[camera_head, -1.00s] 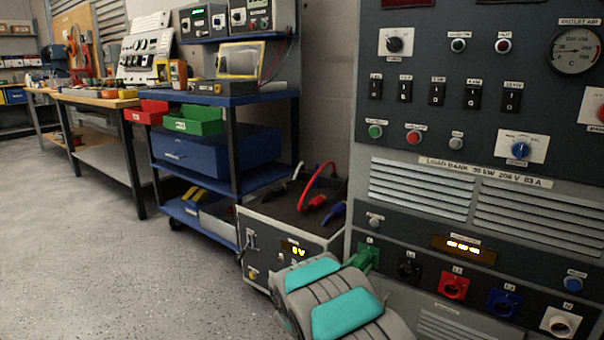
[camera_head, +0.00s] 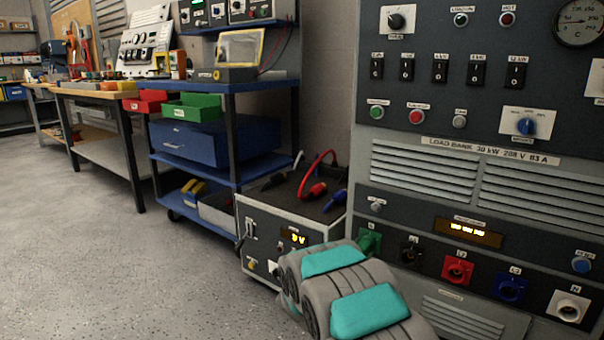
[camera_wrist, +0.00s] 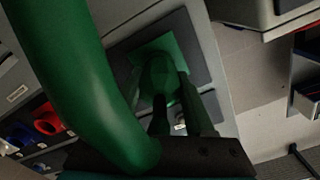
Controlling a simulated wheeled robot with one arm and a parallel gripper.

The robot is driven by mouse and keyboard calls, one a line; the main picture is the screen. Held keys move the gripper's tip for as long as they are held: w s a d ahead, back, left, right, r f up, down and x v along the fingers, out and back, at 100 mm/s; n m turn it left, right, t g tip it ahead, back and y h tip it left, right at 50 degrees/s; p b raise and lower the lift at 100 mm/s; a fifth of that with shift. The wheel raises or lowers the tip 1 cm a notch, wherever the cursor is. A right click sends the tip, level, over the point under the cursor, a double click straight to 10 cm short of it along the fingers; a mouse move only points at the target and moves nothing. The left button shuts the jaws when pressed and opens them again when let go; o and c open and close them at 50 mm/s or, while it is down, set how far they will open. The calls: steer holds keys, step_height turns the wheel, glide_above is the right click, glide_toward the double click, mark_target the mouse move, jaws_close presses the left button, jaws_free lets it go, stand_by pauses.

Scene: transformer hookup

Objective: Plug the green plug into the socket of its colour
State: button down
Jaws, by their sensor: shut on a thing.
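The green socket (camera_head: 368,240) is the leftmost in the row low on the load bank, partly hidden by my gripper (camera_head: 366,262). In the wrist view its green square plate (camera_wrist: 182,45) sits on a dark panel. My gripper, with grey body and teal pads, is in front of it, shut on the green plug (camera_wrist: 163,80). The plug points at the plate and overlaps it in the wrist view. I cannot tell whether it touches or enters the socket. A thick green cable (camera_wrist: 75,70) arcs across the left of the wrist view.
Right of the green socket are black (camera_head: 410,253), red (camera_head: 458,269), blue (camera_head: 509,288) and white (camera_head: 568,307) sockets. A grey box (camera_head: 285,225) with a red cable stands left of the load bank. A blue cart (camera_head: 230,87) is behind; the floor at left is clear.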

steer(key=shift+m, duration=0.3)
steer(key=m, duration=0.5)
steer(key=shift+c, duration=0.9)
jaws_free()
steer(key=shift+s, duration=0.1)
steer(key=shift+v, duration=2.45)
steer(key=shift+a, duration=0.1)
